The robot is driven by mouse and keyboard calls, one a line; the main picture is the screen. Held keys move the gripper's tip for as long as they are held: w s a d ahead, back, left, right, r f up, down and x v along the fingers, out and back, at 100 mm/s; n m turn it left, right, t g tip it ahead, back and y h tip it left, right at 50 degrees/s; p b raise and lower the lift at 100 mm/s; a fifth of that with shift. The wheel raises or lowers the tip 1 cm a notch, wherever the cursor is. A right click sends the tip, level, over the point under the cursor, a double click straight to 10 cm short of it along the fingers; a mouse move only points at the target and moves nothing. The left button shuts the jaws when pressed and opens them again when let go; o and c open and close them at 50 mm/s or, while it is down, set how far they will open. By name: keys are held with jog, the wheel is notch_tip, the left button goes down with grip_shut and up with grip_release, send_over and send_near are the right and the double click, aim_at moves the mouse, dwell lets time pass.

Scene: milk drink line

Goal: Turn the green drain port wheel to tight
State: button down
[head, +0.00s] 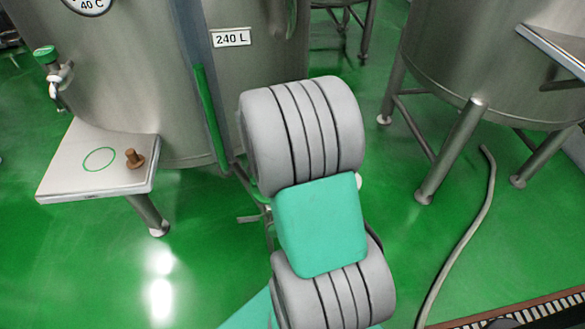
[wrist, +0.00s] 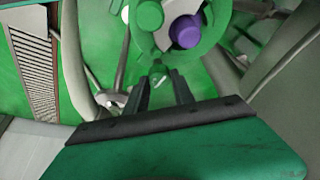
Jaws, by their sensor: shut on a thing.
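The green drain port wheel (wrist: 197,52) shows at the top of the wrist view, cut off by the frame's upper edge. A purple knob-like part (wrist: 187,31) is seen inside its ring. My gripper (wrist: 160,82) points at the wheel's lower edge, with its two dark fingers on either side of a small green part there. It is shut on the wheel, though the exact contact is hard to see. In the head view my arm hides the wheel and the gripper.
A steel tank (head: 130,85) marked 240 L stands behind my arm. A side shelf (head: 75,180) holds a small brown piece (head: 134,158). A tap with a green top (head: 47,55) is at the left. Another tank (head: 450,60) and a hose (head: 465,225) are at the right.

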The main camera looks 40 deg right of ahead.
jog(key=shift+w+r, duration=0.1)
dwell(0.3)
jog(key=c, duration=1.1)
grip_release()
jog(key=shift+o, duration=0.2)
jog(key=p+v, duration=0.1)
jog(key=v, duration=0.6)
jog(key=shift+r, duration=0.35)
jog(key=s+a+r+n+t+y+p, duration=0.1)
jog(key=s+a+r+n+y+p, duration=0.1)
jog(key=a+r+n+p, duration=0.5)
jog(key=s+a+r+n+t+y+p, duration=0.1)
jog(key=a+r+n+p, duration=0.6)
jog(key=a+r, duration=0.7)
jog(key=s+a+n+y, duration=0.1)
jog(key=a+n, duration=0.1)
jog(key=a, duration=0.1)
jog(key=shift+s+r+y+p, duration=0.3)
